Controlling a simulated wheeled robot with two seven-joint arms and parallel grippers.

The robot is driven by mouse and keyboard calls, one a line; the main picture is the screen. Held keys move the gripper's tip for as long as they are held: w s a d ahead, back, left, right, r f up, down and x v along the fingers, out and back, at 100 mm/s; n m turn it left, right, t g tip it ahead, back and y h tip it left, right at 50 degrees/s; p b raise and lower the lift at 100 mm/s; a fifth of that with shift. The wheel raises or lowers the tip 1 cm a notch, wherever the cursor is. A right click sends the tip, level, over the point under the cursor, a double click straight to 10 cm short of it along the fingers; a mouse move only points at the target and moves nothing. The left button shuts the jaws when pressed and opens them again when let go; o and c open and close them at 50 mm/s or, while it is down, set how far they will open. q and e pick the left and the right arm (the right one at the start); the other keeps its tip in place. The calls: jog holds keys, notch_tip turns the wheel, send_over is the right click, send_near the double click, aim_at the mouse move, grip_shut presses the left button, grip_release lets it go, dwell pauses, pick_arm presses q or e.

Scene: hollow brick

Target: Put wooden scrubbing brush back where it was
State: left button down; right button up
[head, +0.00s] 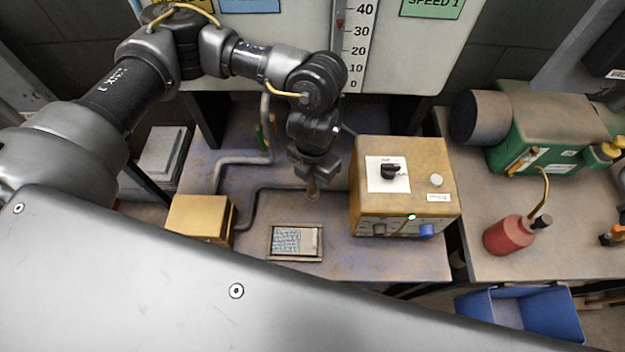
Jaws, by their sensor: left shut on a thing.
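My left gripper (312,178) reaches down from above over the middle of the worn bench (270,268). It is shut on a small brown piece (313,190) that shows just below its fingertips. This looks like the wooden scrubbing brush, but most of it is hidden by the gripper, and I cannot tell if it touches the bench. A shallow framed tray (318,243) with a grey textured patch lies in front of and below the gripper. My right gripper is not in view.
A yellow control box (405,185) with a black knob stands close right of the gripper. A smaller yellow box (198,217) and grey pipes (240,161) are to the left. Farther right are a red bottle (508,235), a green machine (550,130) and a blue bin (520,310).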

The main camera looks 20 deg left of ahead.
aim_at(313, 184)
pick_arm(q)
jog(key=shift+w+a+f, duration=0.2)
jog(key=shift+f, duration=0.15)
notch_tip(313, 184, down, 3)
jog(key=shift+r+p, duration=0.15)
jog(key=shift+p, duration=0.5)
jog(key=shift+d+f, duration=0.1)
jog(key=shift+f, duration=0.1)
jog(key=shift+f+b, duration=0.15)
jog(key=shift+b, duration=0.15)
jog(key=c, duration=1.3)
grip_release()
